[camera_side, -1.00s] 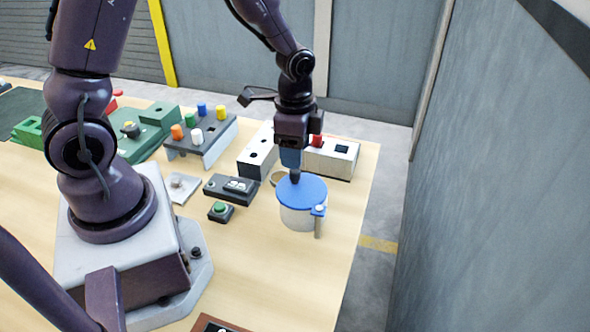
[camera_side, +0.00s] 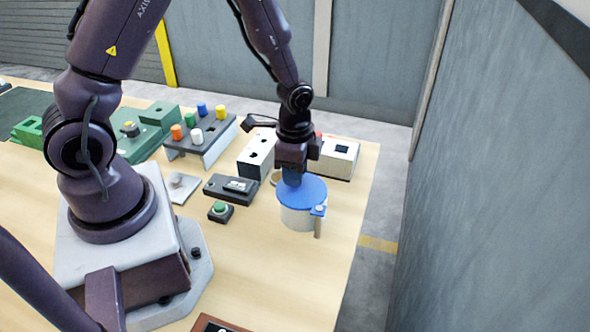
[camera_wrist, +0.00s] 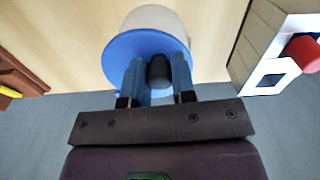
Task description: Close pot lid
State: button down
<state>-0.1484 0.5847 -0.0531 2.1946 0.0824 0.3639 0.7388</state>
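The pot (camera_side: 297,219) is white and stands upright on the table, right of my base. Its blue lid (camera_side: 312,187) lies across the top, with a blue hinge or latch piece (camera_side: 319,210) on the near right side. In the wrist view the lid (camera_wrist: 118,55) has a black knob (camera_wrist: 159,71). My gripper (camera_side: 291,182) points straight down at the lid. In the wrist view the blue fingers of my gripper (camera_wrist: 158,75) stand on either side of the knob, very close to it. I cannot tell whether they press on it.
A white box with a red button (camera_wrist: 302,52) stands behind and right of the pot. The table in front of the pot is clear.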

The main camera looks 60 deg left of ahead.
jog(key=shift+w+m, duration=0.4)
jog(key=shift+m, duration=0.1)
jog(key=c, duration=0.9)
grip_release()
jog(key=shift+c, duration=0.2)
notch_tip(320, 180, up, 13)
